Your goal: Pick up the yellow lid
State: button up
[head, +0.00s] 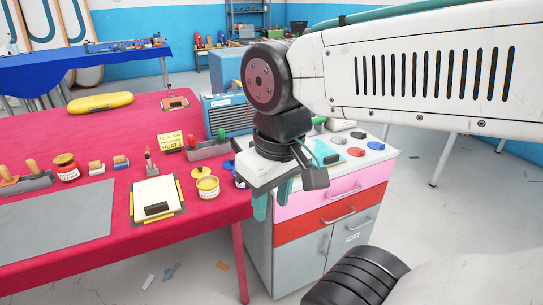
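A small yellow round piece, which looks like the yellow lid (197,172), is at the right end of the red-covered table, just behind an open can with yellow contents (207,187). Whether it touches the can is hard to tell. My gripper (272,203) points down to the right of the can, by the front left corner of the drawer cabinet. Its two teal fingers are apart, with nothing visible between them. The gripper body and my arm hide part of the cabinet top and the table's corner.
A dark-labelled can (240,180) stands at the table's right edge, close to my gripper. A white board (156,200), a yellow note (171,142) and a blue toolbox (229,117) are nearby.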

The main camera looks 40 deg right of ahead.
aim_at(199, 172)
jog(key=z, duration=0.55)
jog(key=i, duration=1)
